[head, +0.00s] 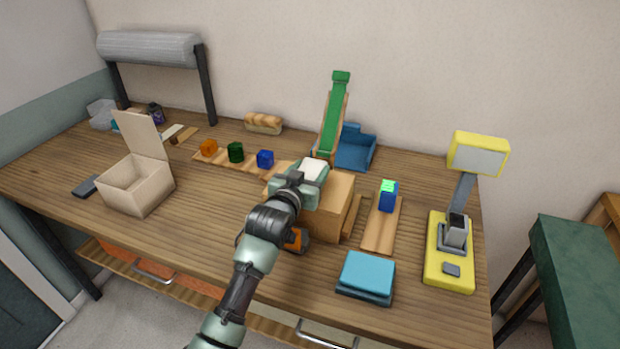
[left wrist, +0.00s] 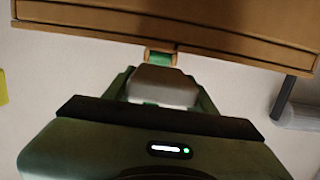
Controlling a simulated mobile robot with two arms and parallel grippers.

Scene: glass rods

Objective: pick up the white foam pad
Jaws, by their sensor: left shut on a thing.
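The white foam pad (head: 315,167) is a small pale block held at the tip of my left gripper (head: 308,180), above the cardboard box in the head view. In the left wrist view the pad (left wrist: 163,86) sits between the two green fingers of the left gripper (left wrist: 164,90), which are shut on it. Part of the pad is hidden by the fingers. My right gripper is not in view.
A cardboard box (head: 338,201) stands under the gripper, with a green ramp (head: 333,120) and blue tray (head: 357,152) behind. An open cream box (head: 137,190) is at left. A yellow press (head: 447,269) and teal pad (head: 367,273) are at right.

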